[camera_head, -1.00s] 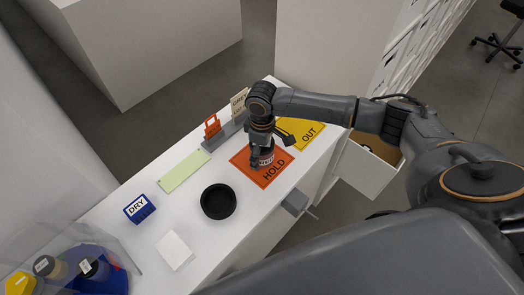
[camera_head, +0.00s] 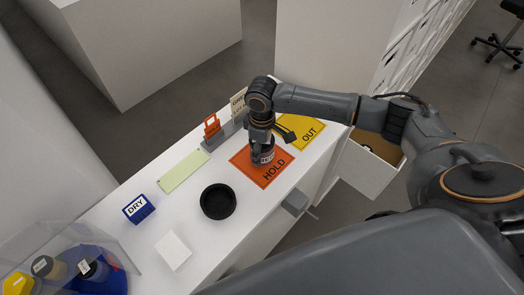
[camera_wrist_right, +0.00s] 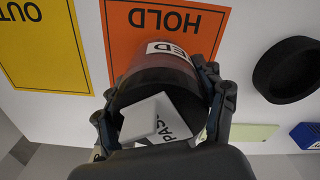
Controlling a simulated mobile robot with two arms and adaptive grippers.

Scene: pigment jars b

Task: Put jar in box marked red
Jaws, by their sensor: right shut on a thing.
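A jar (camera_head: 264,154) with a dark lid stands on or just above the orange HOLD mat (camera_head: 266,181). In the right wrist view the jar (camera_wrist_right: 160,80) shows a reddish body, a white label ending in "ED" and a white tag on top reading "PAS", the rest hidden. My right gripper (camera_head: 260,148) is shut on the jar, with its fingers on both sides of it (camera_wrist_right: 163,105). I cannot tell whether the jar's base touches the mat. No box with a readable red mark shows. My left gripper is not in view.
A yellow OUT mat (camera_head: 310,140) lies beyond the HOLD mat. A black round dish (camera_head: 218,215), blue DRY block (camera_head: 139,209), white square (camera_head: 173,251) and green strip (camera_head: 184,171) lie nearer. A drawer (camera_head: 364,174) stands open right. Other jars (camera_head: 92,271) sit under a clear cover.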

